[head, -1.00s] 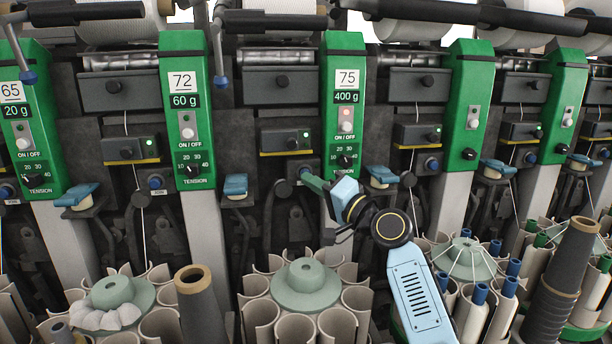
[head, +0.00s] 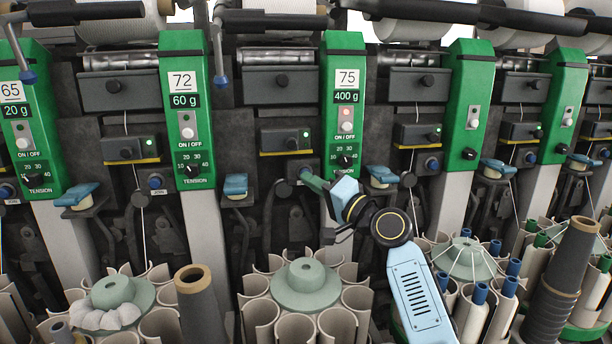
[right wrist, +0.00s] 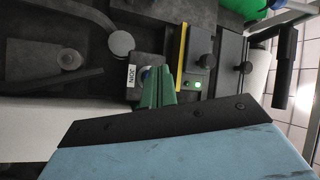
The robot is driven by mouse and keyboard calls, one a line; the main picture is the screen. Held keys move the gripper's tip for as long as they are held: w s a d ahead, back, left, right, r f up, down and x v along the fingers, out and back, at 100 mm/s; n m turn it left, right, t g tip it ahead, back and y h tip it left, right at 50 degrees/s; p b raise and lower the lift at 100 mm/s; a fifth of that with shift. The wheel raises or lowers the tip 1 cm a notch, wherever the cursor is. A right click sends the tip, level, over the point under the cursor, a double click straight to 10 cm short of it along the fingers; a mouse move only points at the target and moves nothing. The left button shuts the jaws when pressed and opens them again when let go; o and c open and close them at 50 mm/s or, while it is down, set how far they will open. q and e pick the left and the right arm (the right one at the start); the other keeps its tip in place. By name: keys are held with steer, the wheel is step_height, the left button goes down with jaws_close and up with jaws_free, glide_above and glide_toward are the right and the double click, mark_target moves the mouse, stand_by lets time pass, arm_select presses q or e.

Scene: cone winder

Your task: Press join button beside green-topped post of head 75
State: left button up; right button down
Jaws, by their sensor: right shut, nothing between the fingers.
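The green-topped post (head: 343,62) of head 75 stands right of centre in the head view, with a "400 g" display and a tension dial. The join button (head: 304,171) is low on its left side, partly hidden by my right gripper (head: 306,176). That gripper has green fingers, which are shut and empty, with their tips at the button. In the right wrist view, the fingertips (right wrist: 154,88) overlap the button (right wrist: 147,71) beside a "JOIN" label (right wrist: 131,76). I cannot tell whether the button is pushed in. My left gripper is not in view.
The post of head 72 (head: 186,60) stands to the left, with its own join button (head: 155,182). A blue lever (head: 381,175) is just right of my gripper. Round magazines of tubes (head: 304,283) and a dark cone (head: 199,310) stand in front, below.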

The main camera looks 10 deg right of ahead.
steer(key=shift+w, duration=0.15)
steer(key=shift+w+b, duration=0.25)
steer(key=shift+b, duration=0.05)
steer(key=shift+w+b, duration=0.4)
steer(key=shift+w, duration=0.05)
stand_by(0.5)
steer(key=shift+s, duration=0.1)
steer(key=shift+s+p, duration=0.7)
steer(key=shift+s, duration=0.1)
steer(key=s+p, duration=0.3)
steer(key=s, duration=0.2)
stand_by(0.4)
